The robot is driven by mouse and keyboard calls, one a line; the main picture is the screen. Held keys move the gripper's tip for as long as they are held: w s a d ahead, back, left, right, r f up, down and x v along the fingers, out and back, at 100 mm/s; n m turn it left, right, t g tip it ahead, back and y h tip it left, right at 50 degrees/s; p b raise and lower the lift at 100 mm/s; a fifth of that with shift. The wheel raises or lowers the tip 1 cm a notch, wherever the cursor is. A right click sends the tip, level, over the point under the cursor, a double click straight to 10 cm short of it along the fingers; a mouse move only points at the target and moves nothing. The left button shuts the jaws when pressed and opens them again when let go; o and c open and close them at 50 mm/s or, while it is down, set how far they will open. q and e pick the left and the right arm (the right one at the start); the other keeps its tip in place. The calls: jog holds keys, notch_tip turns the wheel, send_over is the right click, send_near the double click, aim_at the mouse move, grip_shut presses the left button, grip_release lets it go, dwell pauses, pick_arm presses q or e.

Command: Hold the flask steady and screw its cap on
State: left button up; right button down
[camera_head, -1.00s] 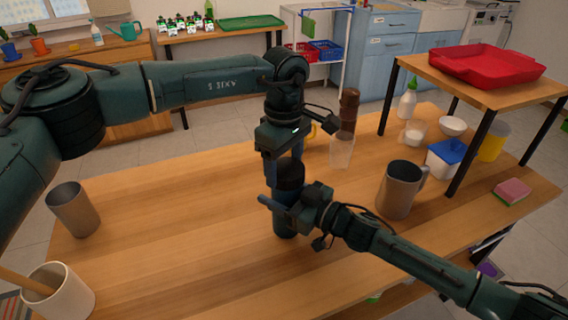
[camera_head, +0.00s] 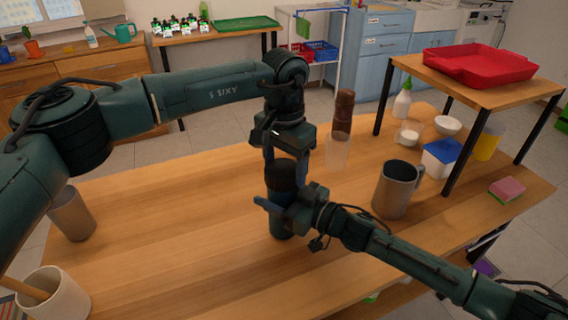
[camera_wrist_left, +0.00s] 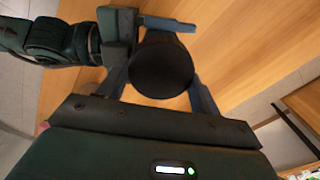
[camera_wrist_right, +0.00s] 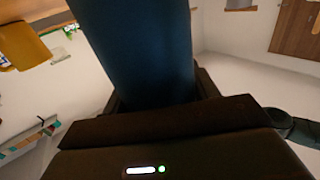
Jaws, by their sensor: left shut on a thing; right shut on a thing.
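The dark blue flask (camera_head: 279,222) stands upright on the table in the middle of the head view. Its body fills the upper middle of the right wrist view (camera_wrist_right: 140,50). My right gripper (camera_head: 272,204) is shut around the flask's body from the right. The black cap (camera_head: 281,176) sits at the top of the flask. Its round top shows in the left wrist view (camera_wrist_left: 161,66). My left gripper (camera_head: 285,160) points down from above and is shut on the cap, one finger on each side. The seam between cap and flask is mostly hidden by my grippers.
A grey metal mug (camera_head: 396,190) stands right of the flask, and a clear glass (camera_head: 338,150) stands behind it. A metal cup (camera_head: 72,214) and a white crock (camera_head: 52,296) stand at the left. A raised shelf (camera_head: 490,92) holds a red tray (camera_head: 480,62). The table's left middle is clear.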

pick_arm(q)
jog(key=o, duration=1)
jog(key=shift+c, duration=0.2)
jog(key=shift+r, duration=2.3)
jog(key=shift+c, duration=0.4)
